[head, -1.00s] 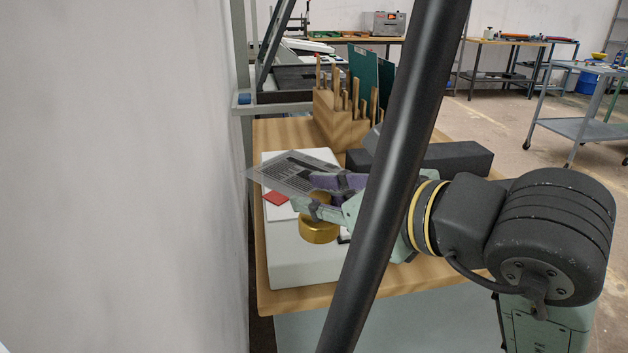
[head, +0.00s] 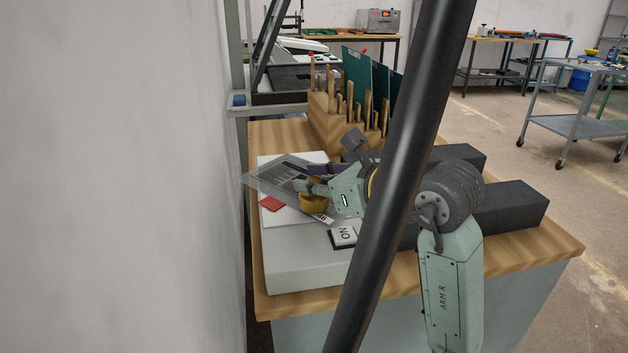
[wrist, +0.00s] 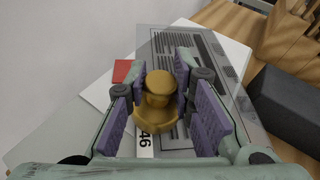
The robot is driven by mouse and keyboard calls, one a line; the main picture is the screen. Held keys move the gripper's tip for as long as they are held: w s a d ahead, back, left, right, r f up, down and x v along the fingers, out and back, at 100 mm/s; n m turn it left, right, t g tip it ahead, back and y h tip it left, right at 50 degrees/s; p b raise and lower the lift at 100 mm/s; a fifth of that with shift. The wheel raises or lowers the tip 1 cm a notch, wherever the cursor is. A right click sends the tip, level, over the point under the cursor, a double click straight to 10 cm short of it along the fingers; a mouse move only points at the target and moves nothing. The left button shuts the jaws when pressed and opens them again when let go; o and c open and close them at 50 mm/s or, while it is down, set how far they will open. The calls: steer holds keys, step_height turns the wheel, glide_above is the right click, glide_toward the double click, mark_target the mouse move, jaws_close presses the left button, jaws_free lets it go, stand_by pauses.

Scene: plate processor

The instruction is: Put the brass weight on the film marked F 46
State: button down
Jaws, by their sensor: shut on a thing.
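The brass weight (wrist: 158,96) is a gold knobbed piece between the purple pads of my gripper (wrist: 164,84) in the wrist view. My gripper is shut on it. The weight also shows in the head view (head: 313,204), partly hidden by my gripper (head: 308,188). The film (head: 272,178) is a clear sheet with dark bars; it lies under and around the weight in both views. In the wrist view, the film (wrist: 210,62) has a white label reading "46" beside the weight; any letter before it is hidden. I cannot tell whether the weight touches the film.
A red square (head: 271,203) lies left of the weight on a white slab (head: 290,270). A tile marked "ON" (head: 343,237) sits to the right. Dark blocks (head: 505,207) lie on the wooden table. A wooden rack (head: 330,125) with green plates stands behind. A wall is close on the left.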

steer(key=shift+f, duration=0.15)
steer(key=shift+f, duration=0.15)
steer(key=c, duration=1.4)
jaws_free()
steer(key=shift+s+d+r, duration=0.15)
steer(key=shift+r, duration=0.1)
steer(key=b+v, duration=0.1)
steer(key=v, duration=1)
steer(key=shift+s+d, duration=0.2)
steer(key=shift+s, duration=0.05)
steer(key=shift+r, duration=0.1)
